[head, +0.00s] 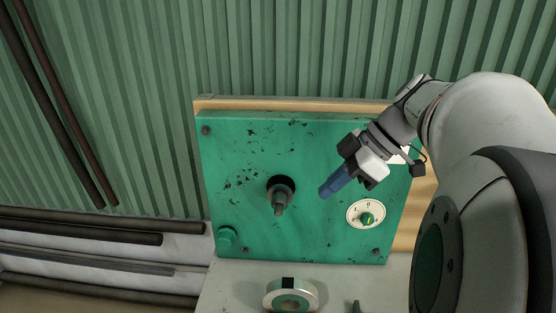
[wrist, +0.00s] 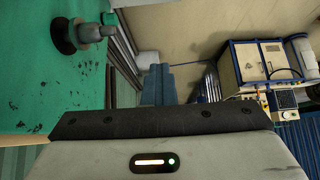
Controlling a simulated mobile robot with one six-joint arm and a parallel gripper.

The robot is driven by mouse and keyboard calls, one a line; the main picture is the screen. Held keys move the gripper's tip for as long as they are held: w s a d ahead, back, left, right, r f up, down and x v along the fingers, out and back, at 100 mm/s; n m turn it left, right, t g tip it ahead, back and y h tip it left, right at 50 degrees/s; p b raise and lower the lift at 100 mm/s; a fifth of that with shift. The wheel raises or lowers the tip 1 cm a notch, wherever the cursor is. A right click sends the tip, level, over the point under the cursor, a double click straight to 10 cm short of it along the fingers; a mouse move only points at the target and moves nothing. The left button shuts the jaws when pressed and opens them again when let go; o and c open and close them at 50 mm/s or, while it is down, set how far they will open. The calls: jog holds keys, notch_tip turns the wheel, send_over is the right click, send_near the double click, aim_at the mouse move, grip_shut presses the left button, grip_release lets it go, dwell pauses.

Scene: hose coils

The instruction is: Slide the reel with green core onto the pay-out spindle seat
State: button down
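The reel (head: 273,294) is a pale ring with a green core and a dark patch on its rim. It lies on the grey bench at the bottom of the head view, its near side close to the picture edge. The pay-out spindle (head: 280,202) is a grey stub sticking out of a dark round collar on the green panel; it also shows at the upper left of the wrist view (wrist: 92,33). It carries no reel. My gripper (head: 326,191) has blue fingers (wrist: 158,86), which look shut with nothing between them. It hangs in front of the panel, right of the spindle and above the reel.
The green panel (head: 240,150) carries a dial (head: 367,215) at right and a green knob (head: 226,238) at lower left. A small dark peg (head: 356,306) stands on the bench (head: 225,290) right of the reel. The wrist view shows a cabinet (wrist: 265,62) farther off.

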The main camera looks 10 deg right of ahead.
jog(key=shift+s+d+r+t+y+p, duration=0.35)
jog(key=shift+s+d+r+y+p, duration=1.05)
jog(key=shift+d+r, duration=1.5)
jog(key=shift+s+d+r+t+y+p, duration=0.35)
jog(key=shift+s+d+r+y+p, duration=0.45)
jog(key=shift+d+r+p, duration=2.1)
jog(key=w+d+r, duration=0.1)
jog(key=w+d, duration=0.1)
jog(key=w, duration=1.1)
jog(key=shift+d+r, duration=0.15)
jog(key=shift+r, duration=0.1)
jog(key=shift+w+f, duration=0.1)
jog(key=shift+w, duration=0.15)
dwell(0.4)
